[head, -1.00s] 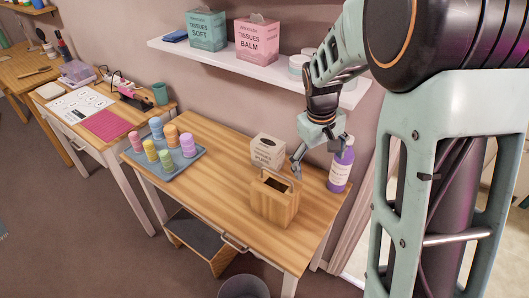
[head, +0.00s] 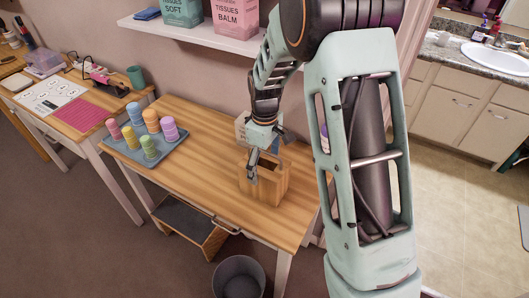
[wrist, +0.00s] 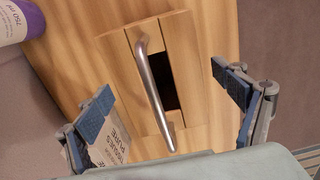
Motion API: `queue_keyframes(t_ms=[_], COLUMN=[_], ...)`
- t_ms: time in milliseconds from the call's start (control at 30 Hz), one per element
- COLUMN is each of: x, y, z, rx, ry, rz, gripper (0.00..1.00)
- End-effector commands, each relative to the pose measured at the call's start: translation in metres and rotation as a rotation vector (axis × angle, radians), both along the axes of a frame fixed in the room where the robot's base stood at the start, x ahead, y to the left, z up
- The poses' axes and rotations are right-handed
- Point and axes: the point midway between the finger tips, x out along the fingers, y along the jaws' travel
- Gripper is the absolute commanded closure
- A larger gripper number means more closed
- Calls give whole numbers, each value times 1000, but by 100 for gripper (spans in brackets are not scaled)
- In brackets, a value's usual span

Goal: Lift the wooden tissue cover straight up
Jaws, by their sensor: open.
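The wooden tissue cover (head: 268,190) stands upright on the wooden table. In the wrist view its top (wrist: 190,60) shows a dark slot and a metal bar handle (wrist: 152,85) running across it. My gripper (head: 268,156) is at the top of the cover. In the wrist view its two blue-padded fingers are open, one on each side of the handle, with gaps between pads and handle. My gripper holds nothing. In the head view the handle is mostly hidden by my gripper.
A white tissue box (head: 241,130) stands close behind the cover; it also shows beside the left finger in the wrist view (wrist: 108,145). A purple bottle (wrist: 14,22) stands nearby. A blue tray (head: 127,152) with coloured pots is left. A shelf (head: 180,38) hangs above.

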Motion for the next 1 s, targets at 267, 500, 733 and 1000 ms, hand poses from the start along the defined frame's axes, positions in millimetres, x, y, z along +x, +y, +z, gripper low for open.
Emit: queue_keyframes(t_ms=[267,500,733,1000], x=[0,0,0,0], y=[0,0,0,0], z=[-20,-20,-20,-20], rx=[-1,-1,-1,-1], ry=[-1,-1,-1,-1], rz=[0,0,0,0], gripper=[12,12,36,64])
